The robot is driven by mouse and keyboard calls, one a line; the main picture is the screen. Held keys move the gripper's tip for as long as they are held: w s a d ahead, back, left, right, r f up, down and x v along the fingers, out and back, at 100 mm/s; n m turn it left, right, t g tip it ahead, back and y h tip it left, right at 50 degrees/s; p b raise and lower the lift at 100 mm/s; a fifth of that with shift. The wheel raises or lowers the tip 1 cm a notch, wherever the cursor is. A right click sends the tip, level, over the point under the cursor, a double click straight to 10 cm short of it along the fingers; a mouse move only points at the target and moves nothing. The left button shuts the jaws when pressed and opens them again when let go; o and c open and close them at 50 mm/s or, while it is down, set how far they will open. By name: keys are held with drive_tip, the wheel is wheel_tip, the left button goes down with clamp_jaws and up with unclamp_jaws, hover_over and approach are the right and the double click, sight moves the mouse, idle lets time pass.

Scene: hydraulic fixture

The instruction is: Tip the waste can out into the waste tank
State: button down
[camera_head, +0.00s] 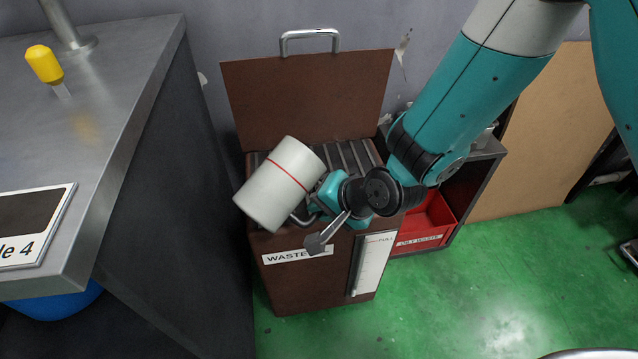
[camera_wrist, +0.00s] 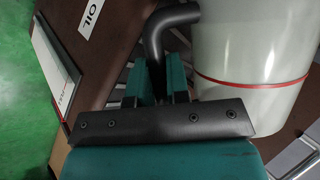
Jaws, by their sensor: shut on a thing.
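The waste can (camera_head: 280,185) is a white cylinder with a thin red band. It is strongly tilted over the front of the waste tank, and its mouth is not visible. The waste tank (camera_head: 300,285) is a brown box with a raised lid (camera_head: 305,95) and a slatted grate (camera_head: 352,157) on top. My gripper (camera_head: 312,207) is shut on the can's handle, at the can's right side. In the wrist view, my gripper's teal fingers (camera_wrist: 157,78) close around the dark bent handle (camera_wrist: 155,45), beside the can (camera_wrist: 250,45). No liquid is seen leaving the can.
A steel counter (camera_head: 120,60) with a yellow-capped item (camera_head: 44,64) stands at the left. A shelf with a red bin (camera_head: 425,225) is right of the tank, by a tan board (camera_head: 545,135). The green floor (camera_head: 480,300) in front is largely clear.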

drive_tip(key=shift+f+g+y+b, duration=0.2)
drive_tip(key=shift+g+y+b, duration=0.1)
drive_tip(key=shift+y+b, duration=0.25)
idle(1.4)
drive_tip(key=shift+w+d+f+m+g+y+b, duration=0.3)
drive_tip(key=shift+w+f+m+g+y+b, duration=0.05)
drive_tip(key=shift+m+g+y, duration=0.1)
idle(2.2)
